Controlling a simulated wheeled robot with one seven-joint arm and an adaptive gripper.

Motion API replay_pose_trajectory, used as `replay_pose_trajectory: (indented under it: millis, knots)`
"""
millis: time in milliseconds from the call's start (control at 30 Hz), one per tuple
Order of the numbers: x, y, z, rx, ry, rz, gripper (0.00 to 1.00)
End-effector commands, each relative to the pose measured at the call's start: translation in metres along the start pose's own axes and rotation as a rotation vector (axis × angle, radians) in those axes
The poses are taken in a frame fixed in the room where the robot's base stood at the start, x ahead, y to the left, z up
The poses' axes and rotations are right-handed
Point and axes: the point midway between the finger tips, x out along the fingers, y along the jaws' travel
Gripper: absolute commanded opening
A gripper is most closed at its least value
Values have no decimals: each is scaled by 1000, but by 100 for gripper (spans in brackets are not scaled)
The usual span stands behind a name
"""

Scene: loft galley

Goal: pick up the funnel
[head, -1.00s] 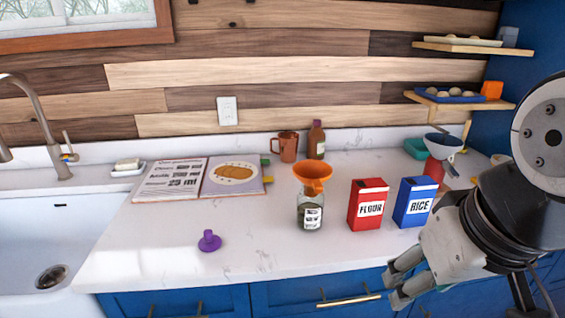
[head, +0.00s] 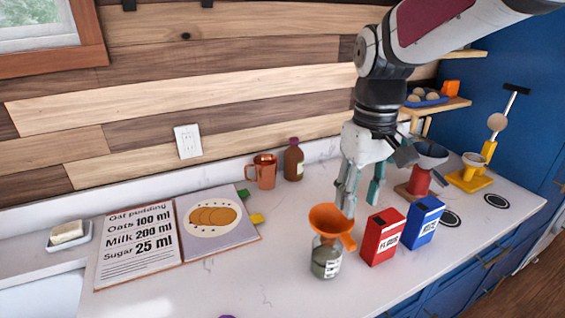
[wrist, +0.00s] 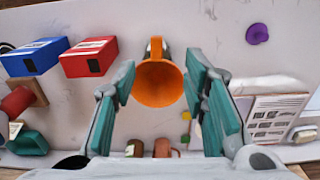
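The orange funnel (head: 329,218) sits in the mouth of a glass jar (head: 326,262) with a label, on the white counter. In the wrist view the funnel (wrist: 158,84) shows its wide cone between my two fingers, with the jar mostly hidden behind it. My gripper (head: 358,198) points down just behind and above the funnel in the head view. Its fingers stand wide apart with nothing held; in the wrist view my gripper (wrist: 160,76) shows gaps on both sides of the funnel.
A red flour box (head: 382,237) and a blue rice box (head: 422,222) stand close to the right of the jar. A copper mug (head: 263,172) and a brown bottle (head: 293,161) stand behind. An open cookbook (head: 150,252) lies left. A purple object (wrist: 257,33) lies on clear counter.

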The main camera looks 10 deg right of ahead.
Motion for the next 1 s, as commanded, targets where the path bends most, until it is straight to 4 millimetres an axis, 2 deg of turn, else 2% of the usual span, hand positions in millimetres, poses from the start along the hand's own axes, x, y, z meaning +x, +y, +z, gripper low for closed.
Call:
replay_pose_trajectory:
  millis: [133,400,500,733,1000]
  knots:
    - [15,0,0,-2,-6,-2,40]
    - [66,0,0,-2,-7,-2,40]
    - [78,0,0,-2,-4,-1,40]
    - [92,2,0,-1,-4,-1,40]
    - [129,5,0,0,-5,-2,40]
